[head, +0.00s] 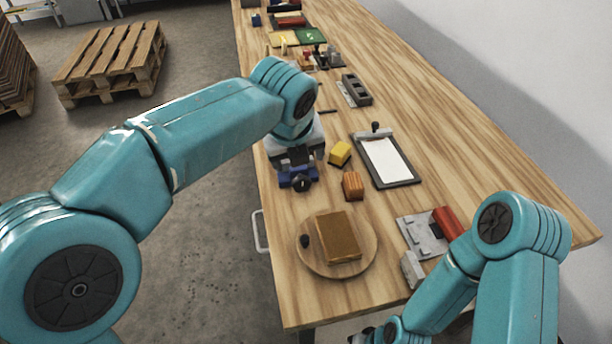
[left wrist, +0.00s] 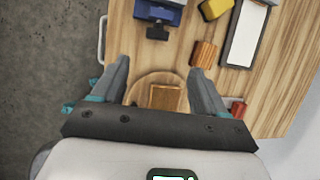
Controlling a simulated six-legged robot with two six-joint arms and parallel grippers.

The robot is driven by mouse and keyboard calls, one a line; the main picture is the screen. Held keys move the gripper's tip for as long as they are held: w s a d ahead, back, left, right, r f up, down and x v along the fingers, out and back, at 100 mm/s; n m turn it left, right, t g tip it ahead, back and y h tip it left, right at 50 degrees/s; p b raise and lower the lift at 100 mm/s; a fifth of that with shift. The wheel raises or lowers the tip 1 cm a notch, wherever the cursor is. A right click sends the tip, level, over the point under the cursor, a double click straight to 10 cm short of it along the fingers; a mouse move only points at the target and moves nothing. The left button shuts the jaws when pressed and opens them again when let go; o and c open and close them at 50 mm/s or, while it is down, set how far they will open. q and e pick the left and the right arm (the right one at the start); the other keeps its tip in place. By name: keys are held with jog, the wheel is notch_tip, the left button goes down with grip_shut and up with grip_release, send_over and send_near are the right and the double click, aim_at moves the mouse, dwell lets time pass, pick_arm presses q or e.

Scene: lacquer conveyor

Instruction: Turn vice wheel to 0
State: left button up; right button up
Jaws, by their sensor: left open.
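The blue vice (head: 285,180) sits at the left edge of the wooden table, with a dark round wheel or handle (head: 301,184) on its near side. It also shows at the top of the left wrist view (left wrist: 172,15), its dark handle (left wrist: 157,32) facing the gripper. My left gripper (left wrist: 160,64) is open and empty, its fingertips short of the vice and to either side of the handle's line. In the head view my left wrist covers the far part of the vice. Markings on the wheel are too small to read. My right gripper is mostly cut off at the bottom edge.
Near the vice are a yellow block (head: 340,152), an orange-brown block (head: 352,185) and a clipboard (head: 414,182). A round board (head: 310,262) carries a brown block (head: 338,236). A metal plate with a red cylinder (head: 447,222) lies right. A handle (head: 260,231) juts from the table's left side.

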aim_at(298, 183)
pick_arm(q)
jog(key=x, duration=1.2)
jog(key=shift+a+f+b, duration=0.3)
jog(key=shift+f+b, duration=0.1)
jog(key=shift+f, duration=0.35)
jog(key=shift+w+d+f, duration=0.2)
jog(key=shift+w+f, duration=0.15)
jog(key=shift+f, duration=0.05)
jog(key=shift+s+a, duration=0.1)
jog(key=shift+c, duration=1.3)
jog(key=c, duration=0.8)
jog(key=h, duration=0.1)
jog(key=h+b, duration=0.1)
jog(key=h, duration=0.1)
jog(key=shift+s+a+f+n+t, duration=0.1)
jog(key=shift+a+f+n+t, duration=0.1)
jog(key=shift+a+n+t, duration=0.15)
jog(key=shift+h+b, duration=0.3)
jog(key=shift+b, duration=0.05)
jog(key=shift+d+r, duration=0.1)
